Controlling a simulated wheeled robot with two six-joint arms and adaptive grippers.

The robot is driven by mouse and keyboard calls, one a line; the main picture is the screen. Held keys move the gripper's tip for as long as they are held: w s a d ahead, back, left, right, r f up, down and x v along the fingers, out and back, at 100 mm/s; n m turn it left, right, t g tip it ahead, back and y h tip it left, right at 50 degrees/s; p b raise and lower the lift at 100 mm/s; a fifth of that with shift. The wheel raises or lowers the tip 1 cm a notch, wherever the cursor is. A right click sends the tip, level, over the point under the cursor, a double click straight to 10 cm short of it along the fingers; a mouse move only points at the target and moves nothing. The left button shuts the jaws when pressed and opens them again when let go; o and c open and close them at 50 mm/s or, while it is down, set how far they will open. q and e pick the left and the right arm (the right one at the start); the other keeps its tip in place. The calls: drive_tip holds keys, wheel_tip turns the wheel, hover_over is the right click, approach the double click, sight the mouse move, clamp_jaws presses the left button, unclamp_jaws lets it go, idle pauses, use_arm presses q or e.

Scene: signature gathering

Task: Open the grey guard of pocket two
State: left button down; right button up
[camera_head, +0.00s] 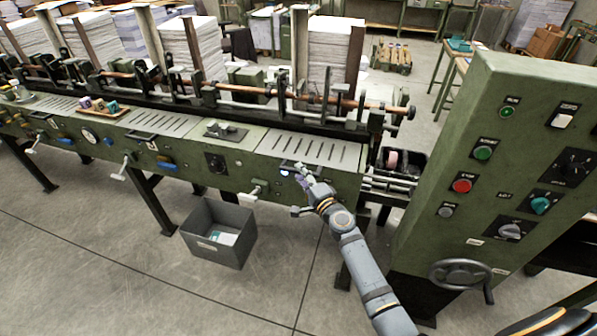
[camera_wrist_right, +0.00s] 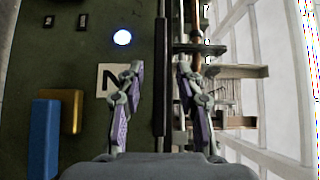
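My right gripper (camera_head: 303,172) is at the front edge of the green machine, just right of a glowing light (camera_head: 284,172). In the right wrist view, its fingers (camera_wrist_right: 160,70) are apart, with a long dark bar (camera_wrist_right: 160,45) running between them. I cannot tell if they touch it. A white label (camera_wrist_right: 112,80) beside the left finger carries a dark mark like an N or a 2 on its side. A grey slotted plate (camera_head: 310,150) lies flat behind the gripper. I cannot tell whether it is the guard. My left gripper is not in view.
A green control cabinet (camera_head: 500,130) with knobs and a handwheel (camera_head: 460,274) stands at the right. A grey bin (camera_head: 218,232) with papers sits on the floor in front. Blue (camera_wrist_right: 46,135) and brass-coloured (camera_wrist_right: 73,110) parts stick out near the gripper. The front floor is mostly clear.

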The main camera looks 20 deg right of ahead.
drive_tip(key=shift+w+a, duration=0.15)
drive_tip(key=shift+w, duration=0.85)
clamp_jaws()
